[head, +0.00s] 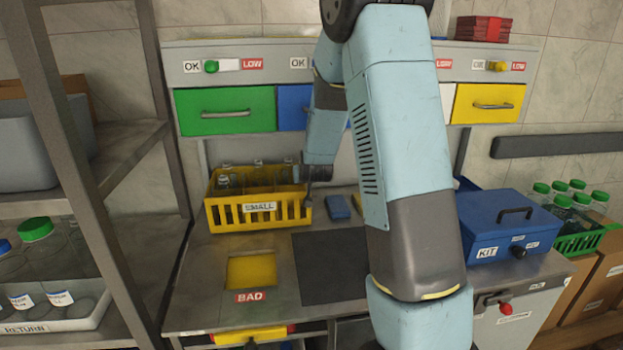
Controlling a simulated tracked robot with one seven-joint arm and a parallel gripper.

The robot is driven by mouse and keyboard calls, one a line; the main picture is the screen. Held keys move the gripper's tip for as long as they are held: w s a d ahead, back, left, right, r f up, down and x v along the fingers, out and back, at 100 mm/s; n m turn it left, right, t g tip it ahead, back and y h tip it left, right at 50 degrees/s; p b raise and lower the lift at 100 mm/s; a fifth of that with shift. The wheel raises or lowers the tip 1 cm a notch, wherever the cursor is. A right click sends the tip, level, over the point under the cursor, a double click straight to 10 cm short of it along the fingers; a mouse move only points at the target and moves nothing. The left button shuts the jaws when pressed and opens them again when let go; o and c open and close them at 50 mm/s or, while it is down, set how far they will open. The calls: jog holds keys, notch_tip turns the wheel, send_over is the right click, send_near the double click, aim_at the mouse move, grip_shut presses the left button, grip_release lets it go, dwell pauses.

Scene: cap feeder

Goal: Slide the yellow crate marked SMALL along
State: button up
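The yellow crate marked SMALL (285,221) stands upright at the back left of the metal worktop (205,285). It has slotted sides and a white label on its front. Several clear bottles stand in its compartments. My gripper (303,180) is at the crate's right end, at about rim height. It is small and dark here, and I cannot tell whether it touches the crate or whether its fingers are open or shut. My arm hides the middle right of the worktop.
A yellow square marked BAD (252,271) and a dark mat (330,265) lie in front of the crate. A blue block (338,207) lies right of it. A blue KIT box (508,222) stands at the right. A shelf post (88,170) rises at the left.

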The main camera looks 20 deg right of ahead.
jog(key=shift+c, duration=0.5)
grip_shut()
dwell(0.8)
